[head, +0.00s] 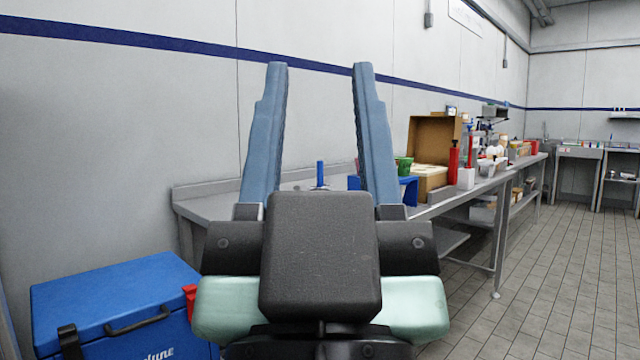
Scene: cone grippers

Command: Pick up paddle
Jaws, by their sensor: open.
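My gripper (320,66) fills the middle of the head view, with its two long blue fingers upright and spread wide apart. Nothing is between the fingertips. I cannot make out a paddle for certain. A small blue upright piece (320,173), like a handle, shows between the fingers over the metal bench (212,205), and its lower part is hidden by my gripper. A blue object (409,191) on the bench is partly hidden behind the right finger.
An open cardboard box (435,140), a green container (403,165), a red bottle (453,160) and several small items crowd the bench to the right. A blue cooler box (115,300) stands at lower left. The tiled floor (545,285) at right is clear.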

